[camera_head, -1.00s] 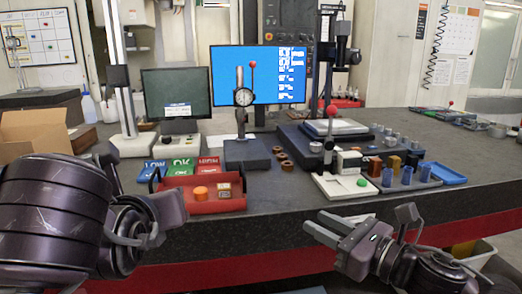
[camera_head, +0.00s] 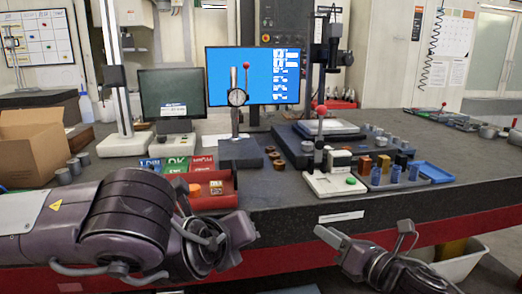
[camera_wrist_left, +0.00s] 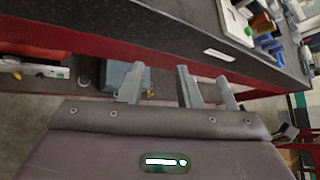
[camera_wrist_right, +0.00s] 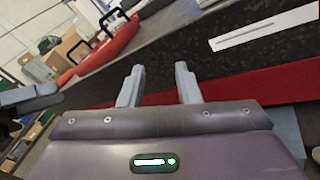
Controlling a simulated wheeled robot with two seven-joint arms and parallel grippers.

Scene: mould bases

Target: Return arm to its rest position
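My left arm reaches in across the lower left of the head view, in front of the table's front edge. Its gripper (camera_head: 250,234) covers part of that edge. In the left wrist view the left gripper's fingers (camera_wrist_left: 160,82) stand apart with nothing between them. My right gripper (camera_head: 322,234) is low in the head view, in front of the table edge and below the white label strip. In the right wrist view its fingers (camera_wrist_right: 160,80) are apart and empty. Neither gripper touches any object that I can see.
The dark table (camera_head: 290,205) has a red front band. A red tray (camera_head: 228,203) is partly hidden behind my left arm. A dial gauge stand (camera_head: 238,152), a white base with a green button (camera_head: 333,185) and a blue tray (camera_head: 436,172) stand behind. A bin (camera_head: 462,262) is below right.

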